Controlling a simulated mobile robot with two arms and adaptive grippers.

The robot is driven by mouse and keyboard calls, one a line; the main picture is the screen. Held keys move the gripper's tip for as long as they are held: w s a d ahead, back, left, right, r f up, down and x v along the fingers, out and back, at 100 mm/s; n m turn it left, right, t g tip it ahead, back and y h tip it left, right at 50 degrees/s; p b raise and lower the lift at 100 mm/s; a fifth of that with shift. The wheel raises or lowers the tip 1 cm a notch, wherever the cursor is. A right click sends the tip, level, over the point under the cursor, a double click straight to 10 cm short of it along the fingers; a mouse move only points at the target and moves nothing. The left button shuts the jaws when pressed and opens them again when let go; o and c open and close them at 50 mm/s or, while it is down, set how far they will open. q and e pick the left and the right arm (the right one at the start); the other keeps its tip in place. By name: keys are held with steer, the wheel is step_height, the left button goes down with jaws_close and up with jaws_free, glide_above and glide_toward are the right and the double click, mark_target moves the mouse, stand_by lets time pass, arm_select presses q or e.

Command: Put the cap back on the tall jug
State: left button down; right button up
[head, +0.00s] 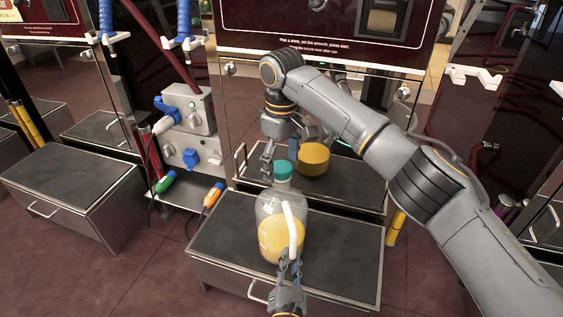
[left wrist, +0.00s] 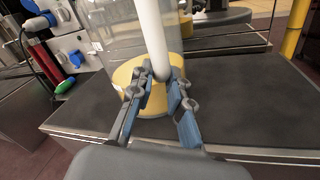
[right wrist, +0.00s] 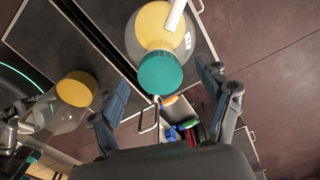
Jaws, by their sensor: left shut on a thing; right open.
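The tall jug (head: 268,208) is clear, with yellow liquid low inside and a white handle (head: 292,226). It stands on a dark-topped drawer box. The teal cap (head: 284,169) sits at the top of its neck; I cannot tell whether it is seated tightly. In the right wrist view the cap (right wrist: 160,73) lies just beyond the fingertips. My left gripper (head: 290,262) is shut on the handle's lower part, as the left wrist view shows (left wrist: 165,90). My right gripper (head: 269,160) is open and empty beside the cap, its fingers apart in the right wrist view (right wrist: 165,95).
The box top (head: 345,245) has free room right of the jug. A shiny dispenser panel behind seems to mirror the jug (head: 313,158). At left are a grey socket unit (head: 188,125), a green plug (head: 166,181), an orange plug (head: 214,194) and another box (head: 70,185).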

arm_select(q)
steer(key=shift+r, duration=0.1)
arm_select(e)
step_height(320, 180, up, 12)
stand_by(0.4)
arm_select(q)
steer(key=c, duration=1.2)
jaws_free()
arm_select(e)
steer(key=shift+f, duration=0.1)
arm_select(q)
steer(key=s, duration=0.8)
steer(key=s+a, duration=0.1)
steer(key=s, duration=0.3)
